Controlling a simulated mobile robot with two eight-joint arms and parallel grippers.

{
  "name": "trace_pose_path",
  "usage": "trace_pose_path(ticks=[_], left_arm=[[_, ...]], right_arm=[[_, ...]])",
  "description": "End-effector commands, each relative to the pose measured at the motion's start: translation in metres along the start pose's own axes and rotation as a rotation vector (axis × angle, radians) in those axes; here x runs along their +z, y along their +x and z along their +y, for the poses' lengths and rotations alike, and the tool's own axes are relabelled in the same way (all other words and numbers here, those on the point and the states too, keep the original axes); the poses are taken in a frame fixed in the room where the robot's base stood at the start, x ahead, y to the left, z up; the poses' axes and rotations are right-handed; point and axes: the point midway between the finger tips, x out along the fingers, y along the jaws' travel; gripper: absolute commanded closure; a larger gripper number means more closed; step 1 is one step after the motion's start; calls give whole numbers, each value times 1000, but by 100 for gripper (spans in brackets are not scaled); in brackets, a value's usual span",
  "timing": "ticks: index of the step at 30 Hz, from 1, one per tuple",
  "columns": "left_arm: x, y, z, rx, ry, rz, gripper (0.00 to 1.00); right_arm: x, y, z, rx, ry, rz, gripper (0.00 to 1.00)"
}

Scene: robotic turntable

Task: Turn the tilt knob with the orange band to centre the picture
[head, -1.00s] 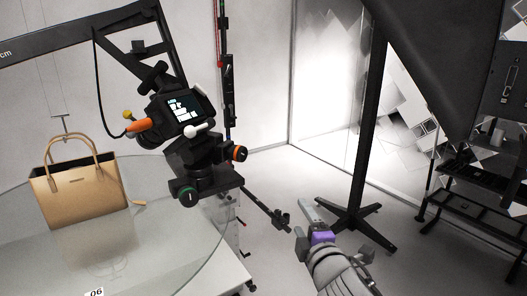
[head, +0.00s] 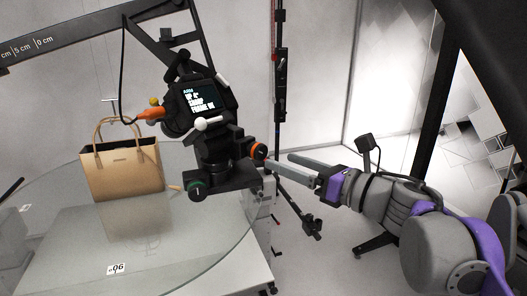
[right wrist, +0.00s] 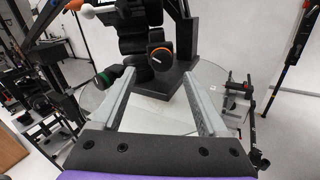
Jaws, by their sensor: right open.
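The tilt knob with the orange band (head: 258,151) sits on the right side of the camera head, below the camera (head: 195,105). It also shows in the right wrist view (right wrist: 161,59), between and beyond the fingertips. My right gripper (head: 279,160) is open, its fingers pointing at the knob. In the right wrist view, one finger (right wrist: 117,95) lies left of the knob and the other (right wrist: 200,100) right. I cannot tell whether either touches it. The camera's screen (head: 201,98) shows small, partly legible text. My left gripper is not in view.
A green-banded knob (head: 197,188) sits lower left on the same head. A tan handbag (head: 124,170) stands on the round glass turntable (head: 190,235). A black overhead arm (head: 90,38) and a vertical stand (head: 281,85) are close by.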

Motion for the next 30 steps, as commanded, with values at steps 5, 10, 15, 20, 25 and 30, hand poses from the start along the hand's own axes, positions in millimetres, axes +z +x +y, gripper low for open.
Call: trace_pose_path(ticks=[5,10,15,20,25,30], left_arm=[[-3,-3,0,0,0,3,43],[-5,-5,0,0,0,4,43],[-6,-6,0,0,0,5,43],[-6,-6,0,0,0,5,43],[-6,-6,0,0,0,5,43],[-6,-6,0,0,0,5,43]], right_arm=[[2,37,1,4,2,-2,24],[2,63,0,2,3,-2,24],[1,76,0,0,3,-2,24],[1,78,0,-2,3,-2,24],[1,78,0,-2,3,-2,27],[1,77,0,-2,3,-2,58]])
